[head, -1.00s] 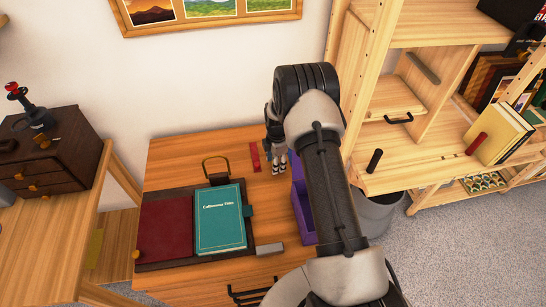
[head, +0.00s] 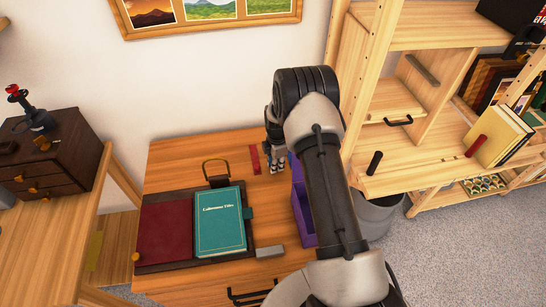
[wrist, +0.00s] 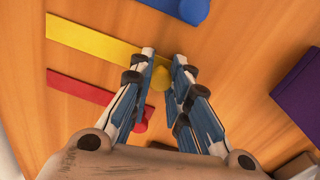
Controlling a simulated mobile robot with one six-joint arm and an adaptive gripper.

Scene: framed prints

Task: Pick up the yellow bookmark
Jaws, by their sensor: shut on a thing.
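The yellow bookmark (wrist: 95,38) is a flat strip with a round yellow knob at its right end in the wrist view. My gripper (wrist: 163,62) has its two fingers on either side of that knob and is shut on it. In the head view my gripper (head: 275,168) is low over the back of the desk, just right of a red strip. The yellow bookmark is hidden behind my arm and gripper in the head view.
A red bookmark (wrist: 88,90) lies beside the yellow one, and a blue one (wrist: 183,8) lies on its other side. A purple box (head: 301,210) stands to the right. A teal book (head: 220,222) lies on a dark folder on the desk (head: 170,160).

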